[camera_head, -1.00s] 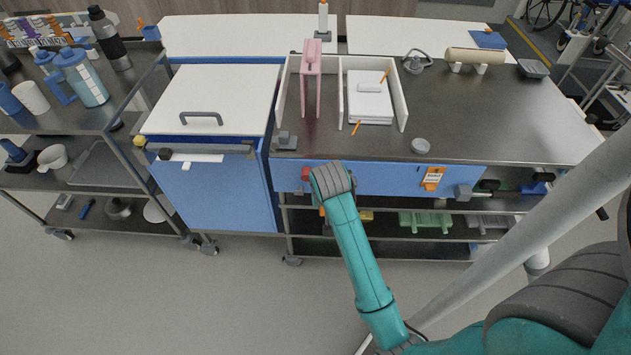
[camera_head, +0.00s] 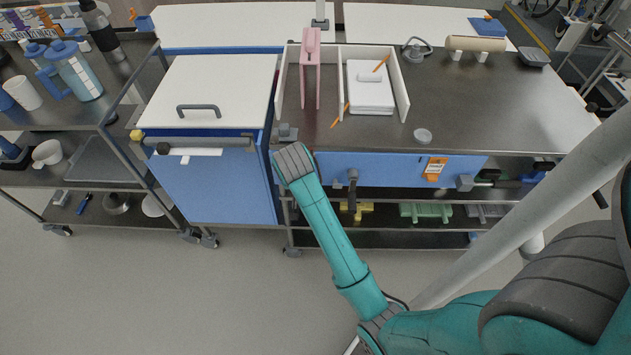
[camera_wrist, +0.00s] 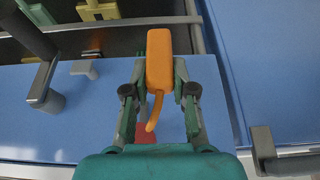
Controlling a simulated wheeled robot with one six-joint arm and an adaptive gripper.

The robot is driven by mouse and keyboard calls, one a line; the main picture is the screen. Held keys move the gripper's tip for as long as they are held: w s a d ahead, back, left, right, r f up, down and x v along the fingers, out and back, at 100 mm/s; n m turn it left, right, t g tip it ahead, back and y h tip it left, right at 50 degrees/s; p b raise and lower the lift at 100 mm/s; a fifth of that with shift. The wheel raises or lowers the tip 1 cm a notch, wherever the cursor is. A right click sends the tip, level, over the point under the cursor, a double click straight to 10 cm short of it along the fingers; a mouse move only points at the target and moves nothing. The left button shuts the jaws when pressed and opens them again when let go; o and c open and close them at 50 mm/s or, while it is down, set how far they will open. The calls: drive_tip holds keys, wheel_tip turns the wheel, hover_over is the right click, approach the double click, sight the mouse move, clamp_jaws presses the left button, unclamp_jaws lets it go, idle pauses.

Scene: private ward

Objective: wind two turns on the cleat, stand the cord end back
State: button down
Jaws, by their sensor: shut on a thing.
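My gripper (camera_wrist: 160,88) is shut on an orange cord end (camera_wrist: 159,58), a rounded block, in the wrist view. A short orange cord (camera_wrist: 154,112) curves from it back between the fingers. A dark grey bar on a post, seemingly the cleat (camera_wrist: 44,82), stands out from the blue front to the left there. It also shows in the head view (camera_head: 352,178), right of my arm. No cord can be made out around it. A red patch (camera_wrist: 146,132) lies behind the fingers on the blue front. In the head view my wrist hides the gripper and cord end.
A small pale peg (camera_wrist: 85,68) sticks out beside the cleat. A grey handle end (camera_wrist: 265,145) is at right in the wrist view. The counter (camera_head: 470,110) above holds a white divided tray (camera_head: 402,88).

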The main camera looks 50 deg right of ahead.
drive_tip(key=f, duration=0.4)
drive_tip(key=shift+s+f, duration=0.2)
drive_tip(key=shift+f, duration=0.2)
drive_tip(key=s+d, duration=0.6)
drive_tip(key=s, duration=0.2)
drive_tip(key=r, duration=0.5)
drive_tip(key=shift+w+d+r, duration=0.1)
drive_tip(key=shift+w, duration=0.15)
drive_tip(key=shift+w+a+r, duration=0.2)
drive_tip(key=shift+r, duration=0.2)
drive_tip(key=s+a, duration=0.4)
drive_tip(key=a, duration=0.1)
drive_tip(key=shift+s+a, duration=0.15)
drive_tip(key=shift+a, duration=0.15)
